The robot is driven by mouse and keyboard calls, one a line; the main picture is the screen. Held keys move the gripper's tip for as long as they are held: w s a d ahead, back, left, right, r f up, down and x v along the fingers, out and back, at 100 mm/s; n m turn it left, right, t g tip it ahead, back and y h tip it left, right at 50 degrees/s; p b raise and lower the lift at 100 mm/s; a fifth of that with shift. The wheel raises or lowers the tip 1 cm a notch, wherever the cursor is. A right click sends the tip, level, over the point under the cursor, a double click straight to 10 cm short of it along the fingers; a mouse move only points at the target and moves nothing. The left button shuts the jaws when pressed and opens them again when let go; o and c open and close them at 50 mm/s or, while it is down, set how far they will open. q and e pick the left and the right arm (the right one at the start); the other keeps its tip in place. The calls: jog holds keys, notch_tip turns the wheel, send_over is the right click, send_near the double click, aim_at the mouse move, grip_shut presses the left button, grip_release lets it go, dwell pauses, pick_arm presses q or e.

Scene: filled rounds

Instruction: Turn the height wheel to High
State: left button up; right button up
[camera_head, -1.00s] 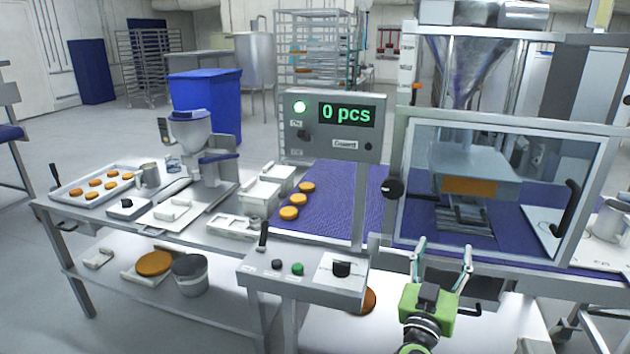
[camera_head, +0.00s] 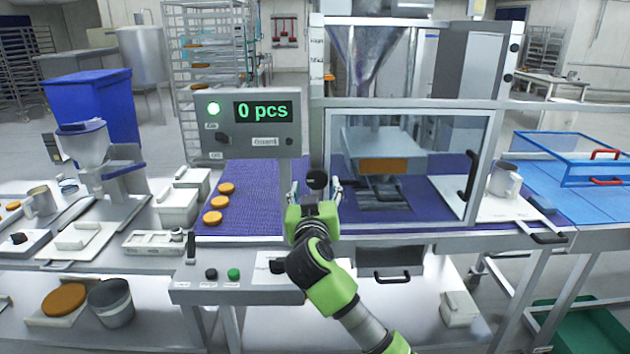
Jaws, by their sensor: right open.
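A round black knob (camera_head: 317,179), which looks like the height wheel, sits at the left front post of the machine with the clear guard (camera_head: 440,140). My right gripper (camera_head: 315,190) is open, with one finger to the left and one to the right of the knob in the picture. I cannot tell whether the fingers touch it. The small labels (camera_head: 316,60) up the machine's post are too small to read, so the wheel's setting cannot be told. My left gripper is not in view.
A display panel (camera_head: 248,122) reading "0 pcs" stands left of the knob, with a lit green lamp. A control box (camera_head: 230,285) with buttons is below, partly behind my right arm. Orange rounds (camera_head: 219,202) lie on the purple belt (camera_head: 262,185).

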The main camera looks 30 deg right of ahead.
aim_at(316, 179)
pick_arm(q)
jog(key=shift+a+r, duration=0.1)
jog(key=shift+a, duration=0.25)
pick_arm(e)
jog(key=shift+x, duration=1.95)
jog(key=c, duration=1.1)
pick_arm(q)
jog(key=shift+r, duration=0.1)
